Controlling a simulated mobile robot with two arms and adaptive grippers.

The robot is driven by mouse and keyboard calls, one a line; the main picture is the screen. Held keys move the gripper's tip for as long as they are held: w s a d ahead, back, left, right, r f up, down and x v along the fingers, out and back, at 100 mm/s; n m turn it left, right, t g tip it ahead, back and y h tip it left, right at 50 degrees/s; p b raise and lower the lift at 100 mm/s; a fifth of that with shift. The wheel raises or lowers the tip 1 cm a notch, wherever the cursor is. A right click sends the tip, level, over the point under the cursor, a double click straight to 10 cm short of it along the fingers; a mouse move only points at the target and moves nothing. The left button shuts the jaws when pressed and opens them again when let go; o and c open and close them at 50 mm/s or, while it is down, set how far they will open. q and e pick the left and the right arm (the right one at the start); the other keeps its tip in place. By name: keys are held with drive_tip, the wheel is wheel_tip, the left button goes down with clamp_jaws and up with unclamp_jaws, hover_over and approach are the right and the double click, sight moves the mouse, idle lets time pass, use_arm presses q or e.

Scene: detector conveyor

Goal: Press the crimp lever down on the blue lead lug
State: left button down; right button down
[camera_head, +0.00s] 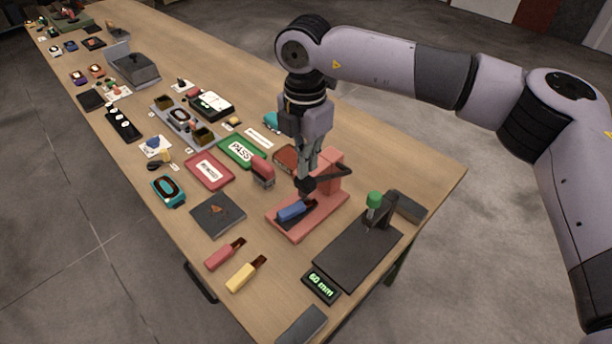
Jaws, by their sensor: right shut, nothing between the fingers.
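A pink crimp press (328,208) stands near the right side of the long table. The blue lead lug (291,211) lies in the press's dark bed. The black crimp lever (329,174) rises from the pink post and slants down toward the lug. My right gripper (306,185) points straight down and is shut, with its fingertips at the lever's dark end, just above the lug. I cannot tell whether the fingertips touch the lever. Its fingers hide part of the lever. My left gripper is not in view.
A dark plate with a green-topped post (374,200) and a "60 mm" display (321,285) stand right of the press. Red (224,254) and yellow (245,274) lugs lie in front. A green PASS tray (240,152) and a red tray (209,170) lie left.

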sight(306, 178)
idle(0.4)
drive_tip(key=shift+s+f+b, duration=0.1)
drive_tip(key=shift+f+b, duration=1.55)
drive_tip(key=shift+f, duration=0.2)
drive_tip(key=shift+d+f+b, duration=0.1)
drive_tip(key=shift+f+b, duration=0.8)
drive_tip(key=shift+b, duration=0.45)
drive_tip(key=shift+r+p, duration=1.7)
drive_tip(key=shift+r, duration=2.3)
